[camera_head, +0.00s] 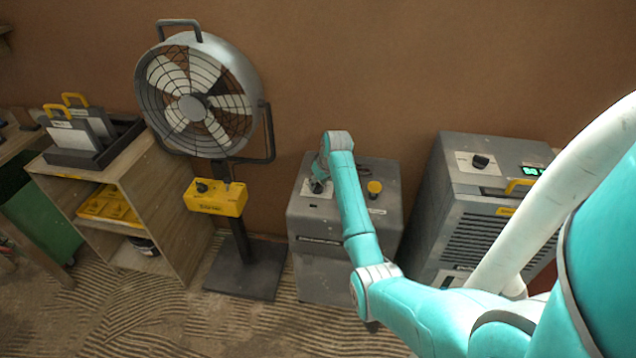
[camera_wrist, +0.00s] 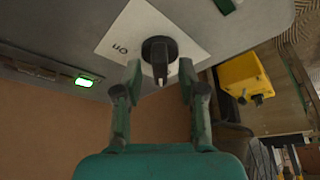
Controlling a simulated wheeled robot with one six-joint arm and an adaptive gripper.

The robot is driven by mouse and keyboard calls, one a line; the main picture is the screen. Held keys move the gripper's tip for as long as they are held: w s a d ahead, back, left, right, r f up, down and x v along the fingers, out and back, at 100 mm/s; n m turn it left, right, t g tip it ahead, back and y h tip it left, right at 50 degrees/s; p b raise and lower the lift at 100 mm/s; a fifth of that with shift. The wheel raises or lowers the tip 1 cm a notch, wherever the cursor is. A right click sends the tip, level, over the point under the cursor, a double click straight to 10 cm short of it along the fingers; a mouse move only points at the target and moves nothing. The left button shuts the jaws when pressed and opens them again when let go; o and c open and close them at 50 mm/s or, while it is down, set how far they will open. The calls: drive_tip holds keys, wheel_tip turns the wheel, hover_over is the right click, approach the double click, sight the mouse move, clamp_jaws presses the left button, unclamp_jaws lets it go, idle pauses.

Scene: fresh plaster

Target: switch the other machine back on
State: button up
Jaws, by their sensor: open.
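The grey middle machine (camera_head: 318,262) stands on the floor, my arm over its top. On top are a black knob (camera_wrist: 159,50) on a white label reading "on" and a yellow cap (camera_head: 375,187). My gripper (camera_wrist: 160,74) is open, its fingers on either side of the knob; contact cannot be told. A green lamp (camera_wrist: 84,82) is lit beside the label. In the head view my gripper (camera_head: 319,181) partly hides the knob.
A grey fan (camera_head: 193,100) on a black stand, with a yellow control box (camera_head: 216,197), stands left of the middle machine. A wooden shelf (camera_head: 140,180) holds a black rack and yellow items further left. The brown wall (camera_head: 380,70) is close behind. The floor in front is textured.

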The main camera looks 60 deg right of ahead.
drive_tip(key=shift+f, duration=0.1)
clamp_jaws()
